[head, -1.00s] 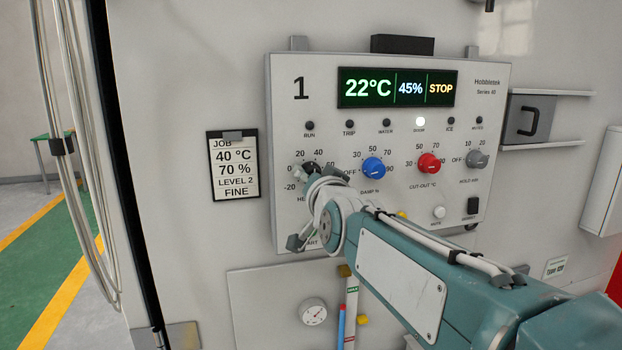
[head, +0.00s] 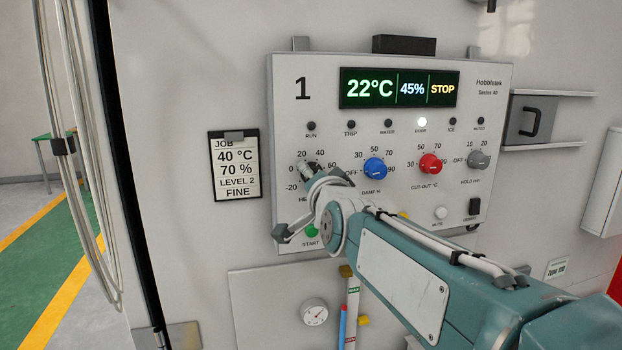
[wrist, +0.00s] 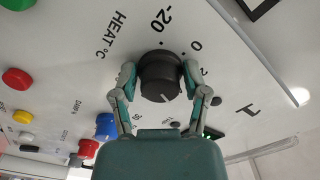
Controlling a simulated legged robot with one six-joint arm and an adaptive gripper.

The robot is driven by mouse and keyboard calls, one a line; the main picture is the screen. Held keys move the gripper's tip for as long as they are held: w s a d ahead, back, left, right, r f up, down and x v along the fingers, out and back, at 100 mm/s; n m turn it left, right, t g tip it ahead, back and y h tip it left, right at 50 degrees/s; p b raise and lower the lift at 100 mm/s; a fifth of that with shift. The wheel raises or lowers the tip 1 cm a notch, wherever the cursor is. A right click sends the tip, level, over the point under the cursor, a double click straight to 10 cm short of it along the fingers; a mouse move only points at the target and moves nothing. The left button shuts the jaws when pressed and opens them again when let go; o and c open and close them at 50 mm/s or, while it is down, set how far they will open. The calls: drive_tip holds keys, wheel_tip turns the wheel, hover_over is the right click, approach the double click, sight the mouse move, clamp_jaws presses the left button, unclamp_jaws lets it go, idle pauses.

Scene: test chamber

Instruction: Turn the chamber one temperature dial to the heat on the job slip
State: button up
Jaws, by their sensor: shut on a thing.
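The black heat dial (wrist: 158,72) sits between the two fingers of my gripper (wrist: 160,84) in the wrist view, one finger on each side. Its white mark points down and slightly right in that view, towards my gripper's body; the number it points at is hidden. The marks -20, 0 and part of a 2 show around it. In the head view my gripper (head: 318,178) covers most of the dial. The job slip (head: 235,167) reads 40 °C, 70 %, LEVEL 2, FINE.
The blue damp dial (head: 375,168) is just right of my gripper, with the red cut-out dial (head: 430,163) and grey hold dial (head: 478,159) beyond. The green start button (head: 312,231) is close below. Cables (head: 75,150) hang at left.

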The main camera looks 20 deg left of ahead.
drive_tip(key=shift+f, duration=0.15)
drive_tip(key=o, duration=0.9)
drive_tip(key=shift+o, duration=0.4)
drive_tip(key=shift+d, duration=0.15)
drive_tip(key=shift+s, duration=0.1)
drive_tip(key=v, duration=1.2)
